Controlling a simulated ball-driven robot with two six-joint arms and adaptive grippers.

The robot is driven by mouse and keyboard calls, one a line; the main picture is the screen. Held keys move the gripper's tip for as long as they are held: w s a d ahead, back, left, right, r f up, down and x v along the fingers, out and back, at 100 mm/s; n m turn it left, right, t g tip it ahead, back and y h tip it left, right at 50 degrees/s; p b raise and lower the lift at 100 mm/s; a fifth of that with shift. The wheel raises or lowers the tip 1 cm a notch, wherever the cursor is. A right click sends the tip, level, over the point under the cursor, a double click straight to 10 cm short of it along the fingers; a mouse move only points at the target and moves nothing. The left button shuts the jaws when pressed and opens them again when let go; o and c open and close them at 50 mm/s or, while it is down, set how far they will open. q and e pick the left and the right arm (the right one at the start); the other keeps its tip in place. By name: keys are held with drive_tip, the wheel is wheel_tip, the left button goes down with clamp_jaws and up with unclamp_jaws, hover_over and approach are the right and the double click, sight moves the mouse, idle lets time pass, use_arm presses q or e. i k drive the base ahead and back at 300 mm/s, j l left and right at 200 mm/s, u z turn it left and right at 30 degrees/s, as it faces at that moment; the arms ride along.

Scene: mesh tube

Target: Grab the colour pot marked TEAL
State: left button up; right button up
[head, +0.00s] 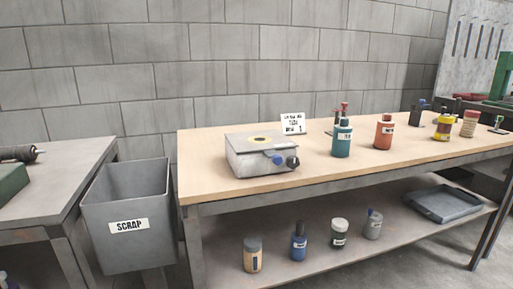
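A teal pot (342,143) with a small white label stands upright on the wooden bench top, right of the middle of the head view. Its label is too small to read for certain. Red-handled items show just behind its top. An orange-red pot (383,134) stands to its right, with a gap between them. A yellow and dark red pot (442,129) stands further right. Neither of my grippers is in the head view.
A grey box with knobs (261,157) and a white sign (292,124) are left of the teal pot. The bench (215,181) has clear wood in front. Several containers, including a blue bottle (299,246), stand on the lower shelf. A grey SCRAP bin (128,250) is at left.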

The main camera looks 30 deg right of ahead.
sight(342, 136)
drive_tip(key=z, duration=1.5)
